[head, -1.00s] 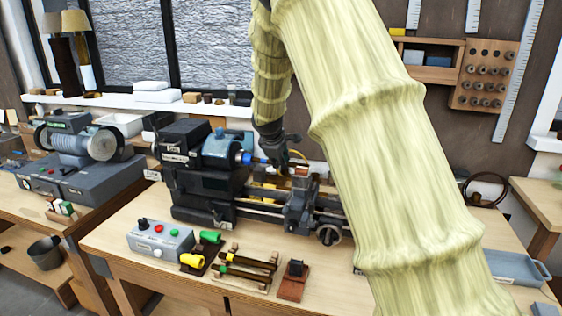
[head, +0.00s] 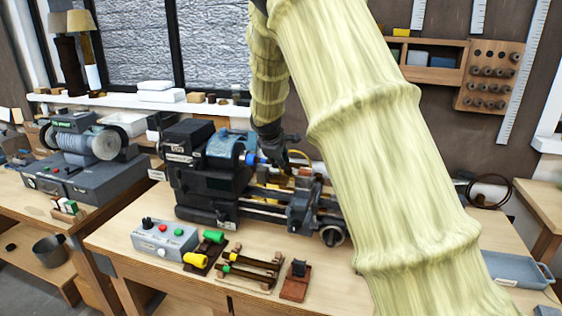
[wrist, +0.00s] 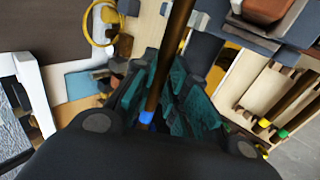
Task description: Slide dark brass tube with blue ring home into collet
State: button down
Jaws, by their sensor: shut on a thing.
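The dark brass tube (wrist: 168,62) runs between the teal-padded fingers of my gripper (wrist: 160,95) in the wrist view. Its blue ring (wrist: 147,117) shows close to the palm. In the head view my gripper (head: 279,156) is at the lathe (head: 205,185), just right of the headstock. A blue piece (head: 251,159) shows at the spindle front, left of the fingers; I cannot tell whether it belongs to the collet or the tube. The collet mouth is hidden, so how deep the tube sits cannot be seen.
A control box (head: 163,239) with buttons stands in front of the lathe. Beside it are green and yellow plugs and a wooden rack (head: 250,272) with dark tubes, some green-ringed. A small reddish block (head: 296,283) stands right of the rack. My arm hides the lathe's right end.

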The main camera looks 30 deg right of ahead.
jog(key=shift+w+a+p, duration=0.3)
jog(key=shift+w+a, duration=0.25)
jog(key=shift+w, duration=0.1)
dwell(0.4)
jog(key=c, duration=1.3)
grip_release()
jog(key=shift+c, duration=0.2)
jog(key=shift+r, duration=0.1)
jog(key=v, duration=1.1)
jog(key=shift+s+a+r, duration=0.2)
jog(key=shift+r, duration=0.1)
